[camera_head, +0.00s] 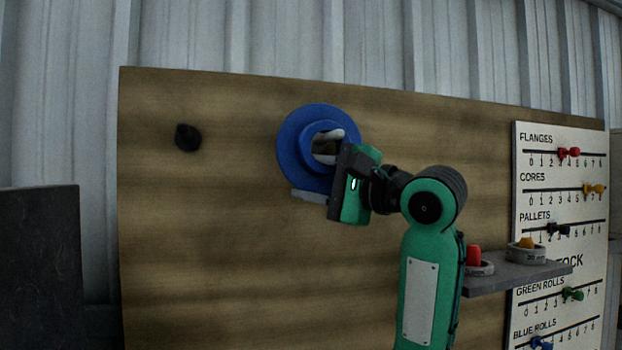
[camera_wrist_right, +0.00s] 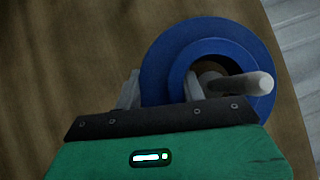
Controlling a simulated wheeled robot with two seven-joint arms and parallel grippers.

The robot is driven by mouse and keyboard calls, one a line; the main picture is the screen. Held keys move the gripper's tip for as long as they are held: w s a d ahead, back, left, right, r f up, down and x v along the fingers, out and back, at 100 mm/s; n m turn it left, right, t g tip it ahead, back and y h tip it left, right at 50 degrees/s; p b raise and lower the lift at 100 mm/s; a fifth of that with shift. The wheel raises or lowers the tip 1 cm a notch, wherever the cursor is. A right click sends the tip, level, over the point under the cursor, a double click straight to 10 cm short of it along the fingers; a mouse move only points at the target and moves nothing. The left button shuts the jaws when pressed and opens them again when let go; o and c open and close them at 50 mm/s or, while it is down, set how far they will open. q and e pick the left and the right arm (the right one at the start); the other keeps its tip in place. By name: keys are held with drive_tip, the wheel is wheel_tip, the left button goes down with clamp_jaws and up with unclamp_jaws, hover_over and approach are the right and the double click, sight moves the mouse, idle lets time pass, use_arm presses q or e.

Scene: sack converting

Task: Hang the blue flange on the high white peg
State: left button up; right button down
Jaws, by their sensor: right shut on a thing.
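The blue flange (camera_head: 293,148) is a wide disc with a raised hub, up against the wooden board. The white peg (camera_head: 330,134) shows in the flange's hole. In the right wrist view the peg (camera_wrist_right: 240,84) comes out through the hole of the flange (camera_wrist_right: 165,58), its rounded tip in front of the ring. My right gripper (camera_head: 318,176) is shut on the lower part of the flange, and its pale fingers (camera_wrist_right: 160,92) also show in the wrist view. Whether the hub touches the peg is unclear. My left gripper is out of view.
A dark peg (camera_head: 187,137) sticks out of the wooden board (camera_head: 215,230) on the left. A grey shelf (camera_head: 515,278) at the right bears a red piece and a yellow piece in rings. A white stock board (camera_head: 560,245) with coloured sliders stands beyond it.

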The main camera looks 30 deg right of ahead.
drive_tip(key=c, duration=0.7)
unclamp_jaws()
drive_tip(key=shift+s+r, duration=0.1)
drive_tip(key=shift+c, duration=0.2)
drive_tip(key=shift+s+d+f, duration=0.1)
drive_tip(key=shift+s+f, duration=0.1)
drive_tip(key=b+v, duration=0.5)
drive_tip(key=v, duration=0.8)
drive_tip(key=shift+s, duration=0.2)
